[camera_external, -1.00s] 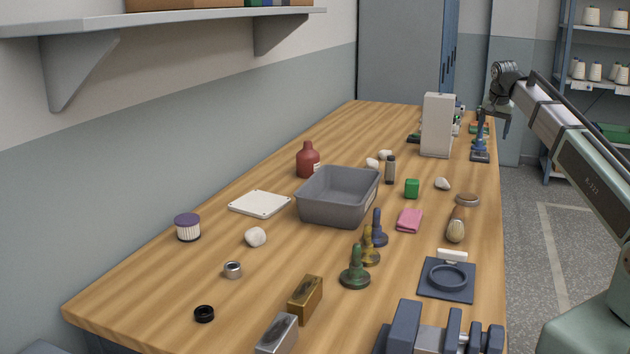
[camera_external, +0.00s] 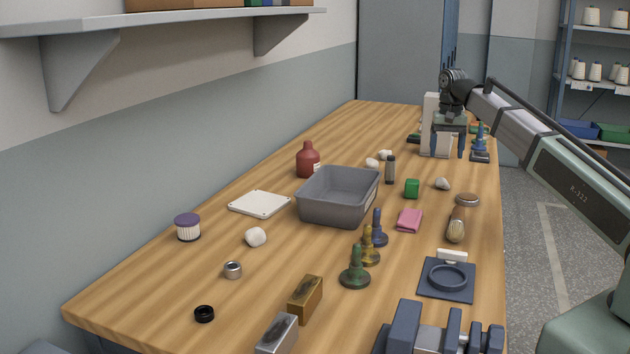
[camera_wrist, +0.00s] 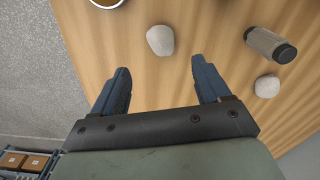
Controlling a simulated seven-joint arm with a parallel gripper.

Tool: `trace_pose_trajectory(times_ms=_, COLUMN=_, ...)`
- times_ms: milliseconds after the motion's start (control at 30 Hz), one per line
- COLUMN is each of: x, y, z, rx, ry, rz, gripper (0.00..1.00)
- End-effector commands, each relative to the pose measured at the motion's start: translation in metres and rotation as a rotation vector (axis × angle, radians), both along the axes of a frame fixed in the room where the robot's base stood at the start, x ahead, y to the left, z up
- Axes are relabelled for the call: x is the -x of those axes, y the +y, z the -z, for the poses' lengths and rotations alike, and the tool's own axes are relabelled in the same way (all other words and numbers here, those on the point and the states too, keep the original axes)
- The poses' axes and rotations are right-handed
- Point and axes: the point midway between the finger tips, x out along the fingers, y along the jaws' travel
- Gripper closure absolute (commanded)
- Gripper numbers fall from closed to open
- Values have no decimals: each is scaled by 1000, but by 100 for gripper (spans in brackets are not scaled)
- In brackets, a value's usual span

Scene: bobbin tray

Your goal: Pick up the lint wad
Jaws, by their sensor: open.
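Several small off-white lumps lie on the table, and I cannot tell for sure which is the lint wad. One greyish-white lump (camera_external: 442,184) lies right of the green block; it shows in the wrist view (camera_wrist: 160,40) beyond and between my fingertips. Two paler lumps lie behind the tray, one (camera_external: 372,163) nearer and one (camera_external: 385,154) farther. Another white lump (camera_external: 255,237) lies front left of the tray. My gripper (camera_external: 448,150) is open and empty, pointing down above the far right of the table; its spread fingers show in the wrist view (camera_wrist: 160,68).
A grey tray (camera_external: 340,218) stands mid-table. A dark-capped grey cylinder (camera_external: 390,170), a green block (camera_external: 411,188) and a brown round thing (camera_external: 467,199) are near the greyish lump. A white box (camera_external: 428,135) stands behind my gripper. Bare wood surrounds the lump.

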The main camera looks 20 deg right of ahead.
Motion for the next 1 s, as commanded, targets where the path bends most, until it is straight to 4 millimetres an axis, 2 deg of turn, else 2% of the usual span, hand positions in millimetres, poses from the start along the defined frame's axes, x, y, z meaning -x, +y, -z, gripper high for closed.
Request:
trace_pose_trajectory(times_ms=33, x=2, y=0, z=9, rx=0, ry=2, rz=0, gripper=24)
trace_pose_trajectory(times_ms=200, x=1, y=0, z=28, rx=0, ry=1, rz=1, gripper=24)
trace_pose_trajectory(times_ms=567, x=0, y=0, z=42, rx=0, ry=0, rz=1, gripper=24)
trace_pose_trajectory(times_ms=900, x=1, y=2, z=81, rx=0, ry=1, rz=1, gripper=24)
trace_pose_trajectory(times_ms=1000, x=1, y=2, z=86, rx=1, ry=-1, rz=1, gripper=24)
